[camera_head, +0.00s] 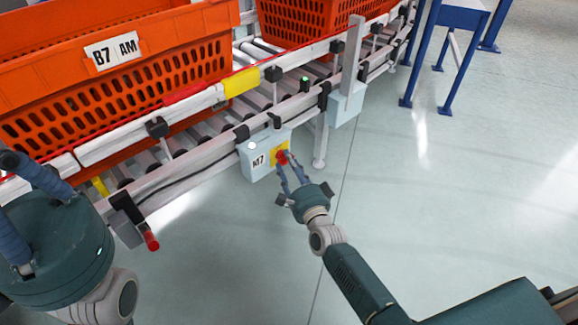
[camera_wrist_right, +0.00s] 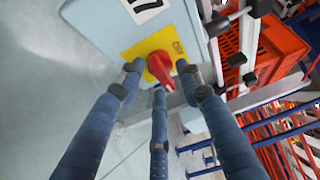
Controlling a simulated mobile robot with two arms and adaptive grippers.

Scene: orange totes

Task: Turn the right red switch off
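The red switch (camera_head: 282,157) sits on a yellow plate on the light blue box marked M7 (camera_head: 256,165), mounted under the conveyor rail. In the right wrist view the red switch knob (camera_wrist_right: 160,67) sits on the yellow plate (camera_wrist_right: 146,46). My right gripper (camera_head: 289,159) is at the switch, its blue fingers spread open around the knob. In the wrist view the fingertips (camera_wrist_right: 159,76) surround the knob; whether they touch it I cannot tell. My left gripper (camera_head: 20,205) is at the lower left, partly cut off, its finger state unclear.
Orange totes (camera_head: 130,99) stand on the roller conveyor (camera_head: 212,125). A second light blue box (camera_head: 345,104) is to the right. The floor on the right is clear, with a blue-legged table (camera_head: 462,17) farther back.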

